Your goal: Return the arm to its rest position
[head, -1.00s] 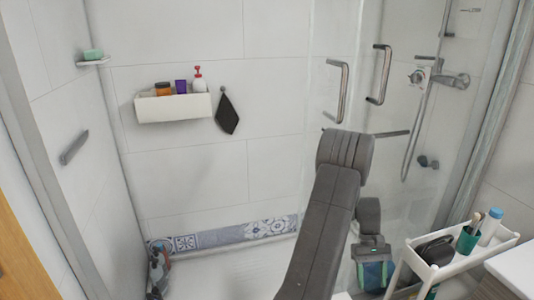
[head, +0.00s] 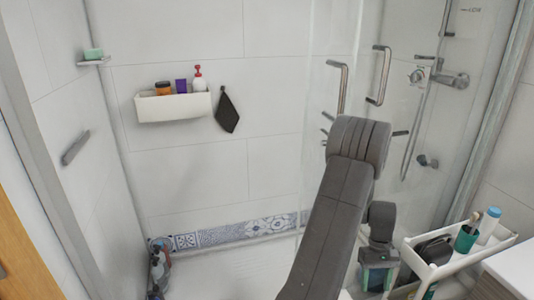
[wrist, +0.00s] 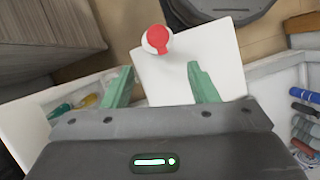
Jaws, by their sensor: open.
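In the head view my arm rises from the lower middle to an elbow, and its far part hangs down on the right. My gripper (wrist: 161,84) shows in the wrist view as two green fingers spread apart with nothing between them. They point over a white flat surface. A white item with a red top (wrist: 157,40) is on that surface, beyond the fingertips and apart from them. In the head view the gripper end (head: 376,277) hangs low, left of the white cart (head: 437,268), and its fingertips are hard to make out.
The cart holds a green cup (head: 466,238), a white bottle with a blue cap (head: 489,225) and a dark item (head: 434,249). A white wall shelf (head: 173,107) holds several containers; a dark cloth (head: 227,113) hangs beside it. Glass with metal handles (head: 378,75) stands behind my arm.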

